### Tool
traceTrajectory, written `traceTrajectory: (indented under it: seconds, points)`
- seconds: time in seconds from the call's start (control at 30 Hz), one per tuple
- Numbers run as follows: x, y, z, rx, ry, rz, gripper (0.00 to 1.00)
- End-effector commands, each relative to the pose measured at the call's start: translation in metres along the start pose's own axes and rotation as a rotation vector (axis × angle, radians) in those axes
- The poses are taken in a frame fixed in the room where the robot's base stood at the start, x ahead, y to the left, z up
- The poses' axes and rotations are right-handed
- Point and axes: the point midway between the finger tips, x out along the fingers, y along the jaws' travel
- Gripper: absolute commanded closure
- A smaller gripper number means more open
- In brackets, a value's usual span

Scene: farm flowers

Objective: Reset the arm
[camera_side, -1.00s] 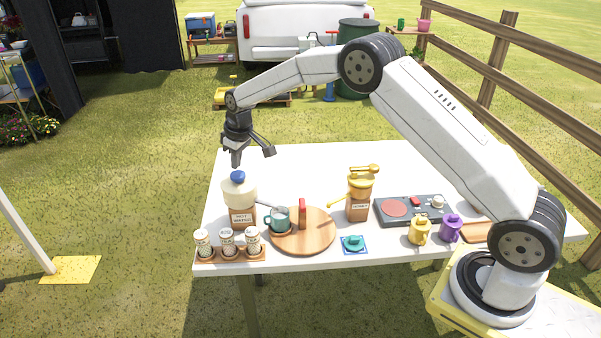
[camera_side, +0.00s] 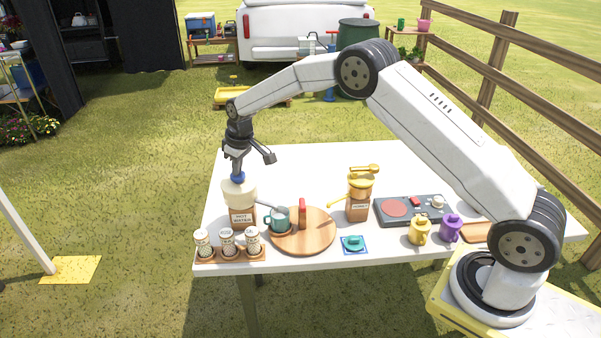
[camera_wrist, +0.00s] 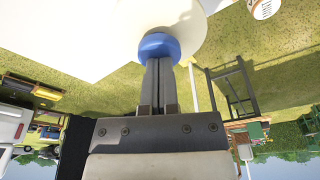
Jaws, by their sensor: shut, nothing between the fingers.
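The dispenser has a cream top, a brown body and a blue knob (camera_side: 237,178). The fingertips are right at the knob, touching it or just above it; I cannot tell which. In the wrist view the shut fingers (camera_wrist: 158,62) point at the blue knob (camera_wrist: 158,46), with the cream top beyond it.
Yellow (camera_side: 419,231) and purple (camera_side: 451,228) mugs stand right. The table's back middle is clear.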

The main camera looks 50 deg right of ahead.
Motion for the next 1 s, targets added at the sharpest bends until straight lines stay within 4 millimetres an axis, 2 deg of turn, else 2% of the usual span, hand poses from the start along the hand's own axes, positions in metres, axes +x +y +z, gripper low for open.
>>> traceTrajectory:
  seconds: [0.4, 0.77, 1.0]
  points:
    - [0.0109, 0.0000, 0.0022, 0.000, 0.000, 0.000, 1.00]
    - [0.0096, 0.0000, 0.0021, 0.000, -0.001, 0.000, 1.00]
    - [0.0019, 0.0000, 0.0006, 0.000, -0.001, 0.000, 1.00]
